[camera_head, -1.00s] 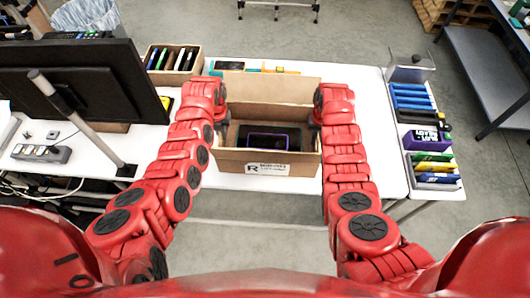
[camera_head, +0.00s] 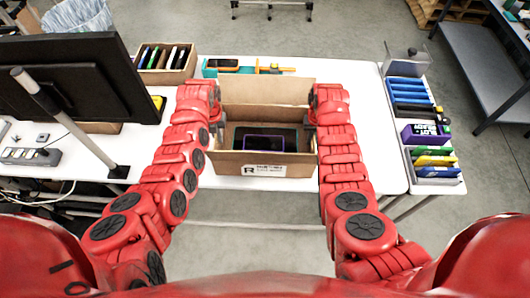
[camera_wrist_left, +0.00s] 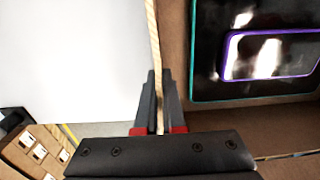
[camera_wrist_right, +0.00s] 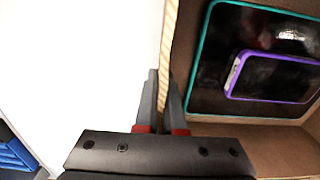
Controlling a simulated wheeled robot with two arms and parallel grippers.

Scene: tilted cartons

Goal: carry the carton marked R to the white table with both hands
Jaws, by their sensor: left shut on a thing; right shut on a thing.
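The open brown carton (camera_head: 222,161) bears a white label marked R on its front wall. It appears level over the white table (camera_head: 358,90); I cannot tell whether its base touches. My left gripper (camera_head: 218,112) is shut on the carton's left wall, and that wall stands between the fingers in the left wrist view (camera_wrist_left: 158,108). My right gripper (camera_head: 310,110) is shut on the right wall, also between the fingers in the right wrist view (camera_wrist_right: 163,105). Inside lie a dark teal-edged tablet (camera_wrist_right: 215,75) and a purple-edged phone (camera_wrist_right: 275,78). The carton's underside is hidden.
Behind the carton, an orange-and-black tool (camera_head: 268,69) and a teal-edged item lie on the table. A box of upright devices (camera_head: 165,62) stands at the back left, beside a monitor (camera_head: 85,80). Trays with blue items (camera_head: 408,88) stand at the right. Bare tabletop shows right of the carton.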

